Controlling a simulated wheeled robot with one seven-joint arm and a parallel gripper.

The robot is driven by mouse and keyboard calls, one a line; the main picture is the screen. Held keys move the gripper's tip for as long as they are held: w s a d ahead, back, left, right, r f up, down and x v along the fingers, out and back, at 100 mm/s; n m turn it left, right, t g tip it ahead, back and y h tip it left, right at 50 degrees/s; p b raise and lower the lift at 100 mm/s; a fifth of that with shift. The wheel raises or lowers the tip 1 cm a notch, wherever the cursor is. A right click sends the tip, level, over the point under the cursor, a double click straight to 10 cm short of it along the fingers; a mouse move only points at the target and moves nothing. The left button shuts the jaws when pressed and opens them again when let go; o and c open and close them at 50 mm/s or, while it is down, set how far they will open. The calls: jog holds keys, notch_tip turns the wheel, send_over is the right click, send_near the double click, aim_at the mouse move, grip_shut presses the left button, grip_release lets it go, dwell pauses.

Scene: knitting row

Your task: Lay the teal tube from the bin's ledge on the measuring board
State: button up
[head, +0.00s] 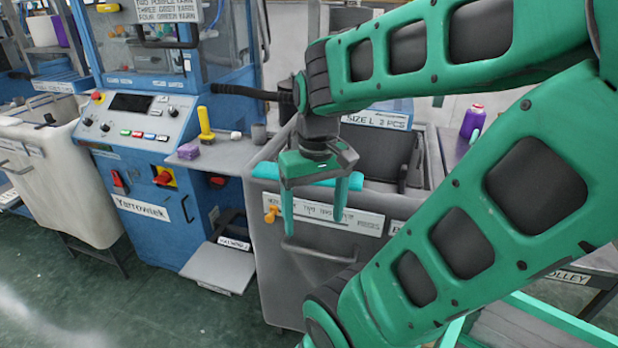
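The teal tube (265,171) lies along the front ledge of the grey bin (300,262). Its middle is hidden behind my gripper, and its two ends show to the left and right. My gripper (315,226) points down in front of the tube in this view, with its two teal fingers wide apart and nothing seen between the tips. I cannot tell whether the fingers touch the tube. I cannot make out the measuring board; my arm covers much of the right side.
A blue knitting machine (150,190) with a control panel stands left of the bin. Its small shelf holds a yellow-handled tool (206,126) and a purple block (188,151). A purple bottle (473,121) stands on a surface behind my arm. A teal-framed trolley (560,318) is at lower right.

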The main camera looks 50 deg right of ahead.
jog(key=w+d+r+n, duration=0.4)
jog(key=w+d+n, duration=0.1)
jog(key=w+d, duration=0.3)
jog(key=w+d+r+n, duration=0.5)
jog(key=w+d+n, duration=0.1)
jog(key=w+d, duration=0.1)
jog(key=f, duration=0.4)
jog(key=shift+w+d+f, duration=0.1)
jog(key=shift+w+f, duration=0.1)
jog(key=shift+f, duration=0.15)
jog(key=shift+s+f, duration=0.2)
jog(key=shift+f, duration=0.75)
jog(key=shift+s+f, duration=0.15)
jog(key=shift+f, duration=0.75)
jog(key=shift+s+f, duration=0.2)
jog(key=shift+f, duration=0.75)
jog(key=c, duration=1.1)
jog(key=shift+c, duration=0.2)
